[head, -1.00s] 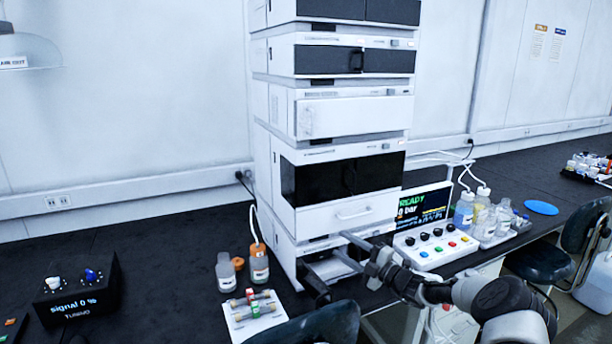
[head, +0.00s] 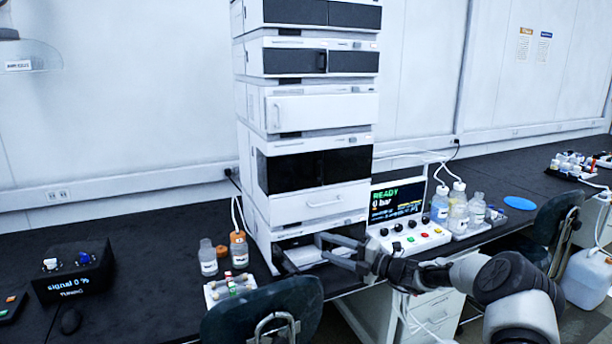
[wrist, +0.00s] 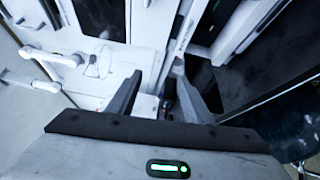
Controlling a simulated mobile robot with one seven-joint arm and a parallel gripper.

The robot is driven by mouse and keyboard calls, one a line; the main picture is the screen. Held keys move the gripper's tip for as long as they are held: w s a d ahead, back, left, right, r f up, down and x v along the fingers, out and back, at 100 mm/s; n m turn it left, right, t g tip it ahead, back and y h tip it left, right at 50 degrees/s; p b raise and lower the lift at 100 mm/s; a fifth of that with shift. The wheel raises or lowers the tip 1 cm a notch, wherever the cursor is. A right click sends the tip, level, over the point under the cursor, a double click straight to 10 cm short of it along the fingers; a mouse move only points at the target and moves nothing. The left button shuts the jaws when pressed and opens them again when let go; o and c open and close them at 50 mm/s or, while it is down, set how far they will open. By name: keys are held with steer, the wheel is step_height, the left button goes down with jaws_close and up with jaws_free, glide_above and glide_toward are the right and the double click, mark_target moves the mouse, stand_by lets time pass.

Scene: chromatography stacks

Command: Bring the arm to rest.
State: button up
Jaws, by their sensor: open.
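My gripper (head: 338,251) is open and empty in the head view. Its two fingers point left, just in front of the lowest module of the white chromatography stack (head: 318,200). My arm reaches in from the lower right. In the wrist view my gripper (wrist: 168,85) shows its two dark fingers apart, with white and dark surfaces beyond them. I cannot tell whether the fingers touch the stack.
A control panel (head: 410,240) with a READY screen (head: 397,201) and several bottles (head: 458,205) stand right of the stack. Capped bottles (head: 238,250) and a small tray (head: 218,292) are on its left. Chairs (head: 262,308) stand at the bench front. The bench's left part holds a signal box (head: 72,272).

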steer(key=s+a+r+n+g+h+b, duration=0.2)
steer(key=s+a+r+n+g+h, duration=0.15)
steer(key=s+n, duration=0.65)
steer(key=s+a+r+n+g+h+b, duration=0.25)
steer(key=s+a+n+g, duration=0.2)
steer(key=s+n, duration=0.6)
steer(key=s+d+r+n+t+h+b, duration=0.1)
steer(key=s+d+n+h+b, duration=0.15)
steer(key=s+d+n, duration=0.4)
steer(key=s+d+n+t+h+b, duration=0.1)
steer(key=s+d+n+h, duration=0.2)
steer(key=s+n, duration=0.65)
steer(key=s+d+r+n+t+h+b, duration=0.1)
steer(key=s+d+n+t+h, duration=0.3)
steer(key=s, duration=0.8)
step_height(320, 180, up, 19)
steer(key=d+n+g+p, duration=0.1)
steer(key=g+p, duration=0.1)
steer(key=p, duration=1.7)
steer(key=shift+s+d+f+y, duration=0.15)
steer(key=shift+s+y, duration=0.05)
steer(key=shift+y, duration=0.15)
